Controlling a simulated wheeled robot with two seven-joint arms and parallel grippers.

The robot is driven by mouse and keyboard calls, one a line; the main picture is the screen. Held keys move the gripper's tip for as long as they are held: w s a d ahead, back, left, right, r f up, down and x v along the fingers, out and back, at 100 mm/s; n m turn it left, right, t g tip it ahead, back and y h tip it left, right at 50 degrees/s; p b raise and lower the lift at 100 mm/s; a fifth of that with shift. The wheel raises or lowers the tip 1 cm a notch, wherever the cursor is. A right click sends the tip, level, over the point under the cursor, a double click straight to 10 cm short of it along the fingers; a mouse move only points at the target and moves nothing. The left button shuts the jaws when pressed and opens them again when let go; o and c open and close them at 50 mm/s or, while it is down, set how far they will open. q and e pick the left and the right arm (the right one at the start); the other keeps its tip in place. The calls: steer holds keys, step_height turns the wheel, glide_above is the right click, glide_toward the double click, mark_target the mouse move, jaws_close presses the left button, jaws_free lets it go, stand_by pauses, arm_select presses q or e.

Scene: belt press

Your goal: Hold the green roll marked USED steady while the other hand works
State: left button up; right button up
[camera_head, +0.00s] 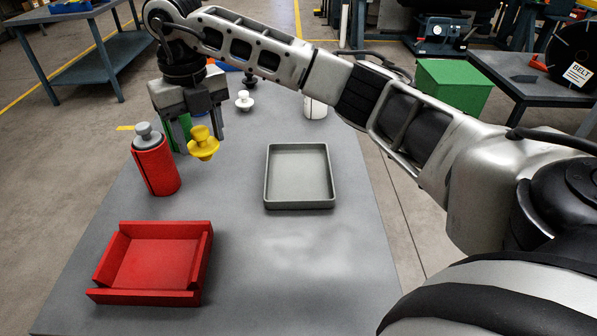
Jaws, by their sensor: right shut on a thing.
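The green roll (180,134) stands at the far left of the table, mostly hidden behind my right gripper. No USED marking is readable on it. My right gripper (190,133) reaches in from the right, points down and is shut on the green roll. A yellow knobbed piece (203,145) is just in front of the gripper and covers part of the roll. I cannot tell whether it touches the roll. My left gripper is not in view.
A red tray (150,296) lies at front left, a grey tray (300,205) at centre right. A white knob (244,102) and white cylinder (316,108) stand behind. The table's front middle is clear.

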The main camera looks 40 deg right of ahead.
steer(key=w+d+m, duration=0.1)
steer(key=d+m, duration=0.4)
steer(key=m, duration=0.4)
steer(key=m+p, duration=0.2)
steer(key=m, duration=0.1)
glide_above(298, 176)
step_height(298, 176, down, 9)
steer(key=shift+a+f, duration=0.15)
steer(key=shift+f, duration=0.05)
steer(key=shift+d+f, duration=0.2)
steer(key=shift+f, duration=1.6)
